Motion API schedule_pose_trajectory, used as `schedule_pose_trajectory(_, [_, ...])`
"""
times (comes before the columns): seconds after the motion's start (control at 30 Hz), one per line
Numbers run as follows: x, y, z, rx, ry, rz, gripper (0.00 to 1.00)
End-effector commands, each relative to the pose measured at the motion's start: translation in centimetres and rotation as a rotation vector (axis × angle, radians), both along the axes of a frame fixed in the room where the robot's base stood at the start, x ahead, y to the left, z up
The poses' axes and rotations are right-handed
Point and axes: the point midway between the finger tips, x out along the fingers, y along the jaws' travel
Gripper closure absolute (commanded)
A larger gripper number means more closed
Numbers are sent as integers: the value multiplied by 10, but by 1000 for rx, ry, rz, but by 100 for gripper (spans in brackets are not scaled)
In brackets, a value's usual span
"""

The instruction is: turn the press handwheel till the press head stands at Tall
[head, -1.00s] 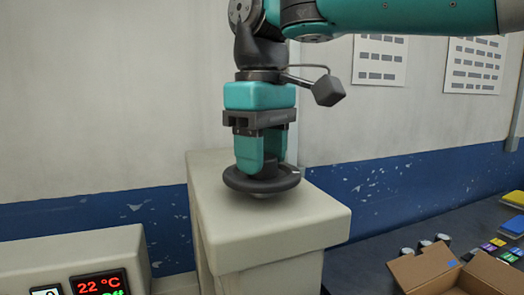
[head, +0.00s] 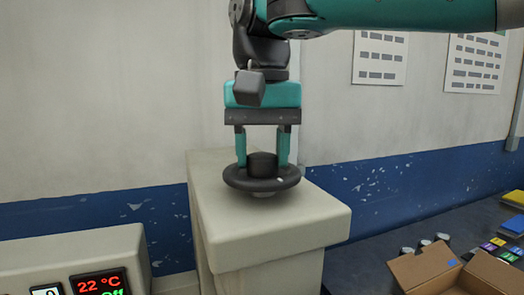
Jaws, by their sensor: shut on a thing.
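The press handwheel (head: 233,179) is a dark round wheel with a raised hub (head: 262,163). It lies flat on top of the cream machine housing (head: 290,230) in the head view. A small light mark (head: 280,180) shows on its rim at the front right. My gripper (head: 262,160) points straight down over the wheel, with one teal finger on each side of the hub, shut on the handwheel. I cannot make out the press head or any mark reading Tall in this view.
A cream control box (head: 75,250) with a red 22 °C display (head: 98,286) stands at the lower left. An open cardboard box (head: 425,270) and several small items lie on the dark table (head: 380,250) at right. A wall stands behind.

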Motion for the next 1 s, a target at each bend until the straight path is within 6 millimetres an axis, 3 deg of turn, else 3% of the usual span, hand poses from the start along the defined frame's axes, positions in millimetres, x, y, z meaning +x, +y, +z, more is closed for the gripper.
schedule_pose_trajectory(0.3, [0, 0, 0, 1, -1, -105, 78])
schedule_pose_trajectory(0.8, [0, 0, 0, 1, -1, -121, 78])
schedule_pose_trajectory(0.83, [0, 0, 1, 1, -1, -121, 50])
schedule_pose_trajectory(0.93, [0, 0, 0, 1, -1, -121, 29])
schedule_pose_trajectory(1.0, [0, 0, 0, 1, -1, -120, 29])
